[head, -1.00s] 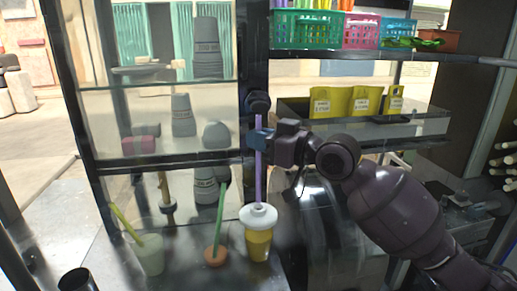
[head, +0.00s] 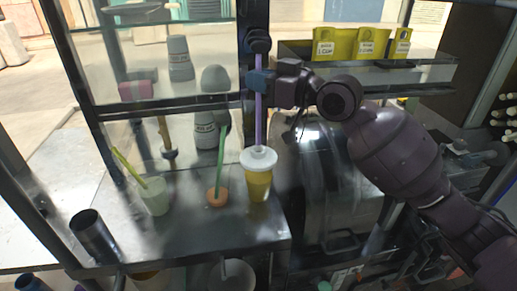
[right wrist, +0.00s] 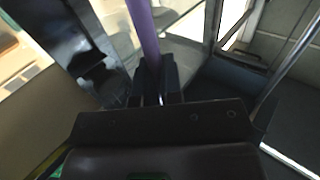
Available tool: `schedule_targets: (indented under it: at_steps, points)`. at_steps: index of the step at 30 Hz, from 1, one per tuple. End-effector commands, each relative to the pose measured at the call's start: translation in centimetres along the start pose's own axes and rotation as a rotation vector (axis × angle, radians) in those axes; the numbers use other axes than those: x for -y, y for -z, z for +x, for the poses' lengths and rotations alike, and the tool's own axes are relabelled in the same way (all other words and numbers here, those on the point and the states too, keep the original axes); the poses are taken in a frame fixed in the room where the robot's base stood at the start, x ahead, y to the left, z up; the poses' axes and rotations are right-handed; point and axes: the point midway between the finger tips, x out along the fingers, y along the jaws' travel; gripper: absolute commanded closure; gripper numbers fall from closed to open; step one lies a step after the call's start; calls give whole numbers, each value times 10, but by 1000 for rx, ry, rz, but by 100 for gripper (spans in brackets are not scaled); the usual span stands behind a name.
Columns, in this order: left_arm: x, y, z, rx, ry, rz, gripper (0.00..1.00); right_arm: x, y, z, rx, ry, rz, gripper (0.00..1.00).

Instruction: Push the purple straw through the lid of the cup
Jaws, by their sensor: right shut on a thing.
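The purple straw (head: 259,125) stands nearly upright above the cup in the head view. Its lower end meets the middle of the white lid (head: 259,158); whether it has gone through cannot be told. The cup (head: 257,185) is yellow with a clear wall and stands upright on the metal counter. My right gripper (head: 259,82) is shut on the straw's upper part, well above the lid. In the right wrist view the straw (right wrist: 145,35) runs up from between the fingers (right wrist: 155,85). My left gripper is not in view.
An orange cup with a green straw (head: 218,196) stands just left of the cup, and a pale green cup (head: 154,196) farther left. A dark cylinder (head: 92,232) is at the left front. A glass panel rises behind. The metal counter (head: 215,235) is clear in front.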

Motion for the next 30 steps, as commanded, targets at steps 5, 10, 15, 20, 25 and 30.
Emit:
schedule_targets:
  at_steps: [5,10,15,20,25,30]
  points:
    - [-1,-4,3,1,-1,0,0,0,-9,0,1,0,0,100]
    - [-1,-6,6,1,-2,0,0,0,-16,0,1,0,0,100]
    - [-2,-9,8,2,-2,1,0,0,-22,0,1,0,0,100]
    - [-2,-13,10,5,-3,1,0,0,-29,0,1,0,0,100]
    - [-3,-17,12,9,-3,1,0,0,-35,0,1,0,0,100]
    - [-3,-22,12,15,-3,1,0,0,-42,0,0,0,0,100]
